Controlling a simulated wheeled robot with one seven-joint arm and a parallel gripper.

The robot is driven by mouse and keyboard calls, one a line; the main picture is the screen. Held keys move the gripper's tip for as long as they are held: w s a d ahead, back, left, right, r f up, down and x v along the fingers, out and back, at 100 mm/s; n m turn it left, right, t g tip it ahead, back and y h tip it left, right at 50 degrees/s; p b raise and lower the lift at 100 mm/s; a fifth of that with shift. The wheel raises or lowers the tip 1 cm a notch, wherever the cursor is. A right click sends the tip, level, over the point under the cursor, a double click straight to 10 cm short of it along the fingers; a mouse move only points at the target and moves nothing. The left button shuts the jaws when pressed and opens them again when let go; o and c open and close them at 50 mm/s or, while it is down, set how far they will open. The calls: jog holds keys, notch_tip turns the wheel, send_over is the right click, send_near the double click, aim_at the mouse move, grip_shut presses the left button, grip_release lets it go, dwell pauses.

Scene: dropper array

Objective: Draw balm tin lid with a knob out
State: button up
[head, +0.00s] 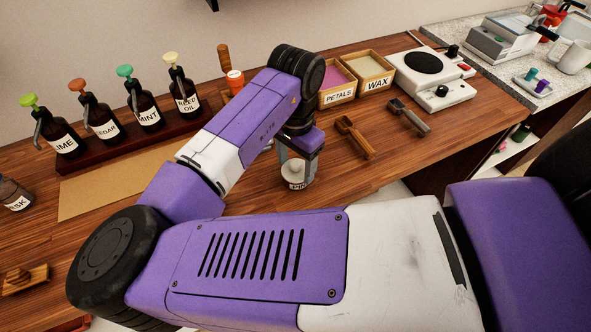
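A small pale round tin (296,184) stands on the wooden counter in the middle of the head view, with dark lettering that seems to start "PIN". Its grey top, the lid (296,168), appears to have a small raised part, but the knob is too small to make out clearly. My gripper (298,170) points down over the tin, with its two grey fingers apart, one on each side of the lid. I cannot tell whether the fingers touch the lid. The lid appears to sit on the tin.
Behind are labelled pump bottles (147,113) on a dark rack (120,147), a PETALS box (337,97) and a WAX box (376,84). A white hotplate (455,92) stands farther right. A brown mat (100,195) lies left.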

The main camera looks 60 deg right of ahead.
aim_at(296, 163)
jog(key=c, duration=0.3)
jog(key=o, duration=0.4)
jog(key=c, duration=1)
jog(key=shift+r+p, duration=0.7)
jog(key=shift+r+p, duration=1.75)
jog(key=shift+r, duration=0.15)
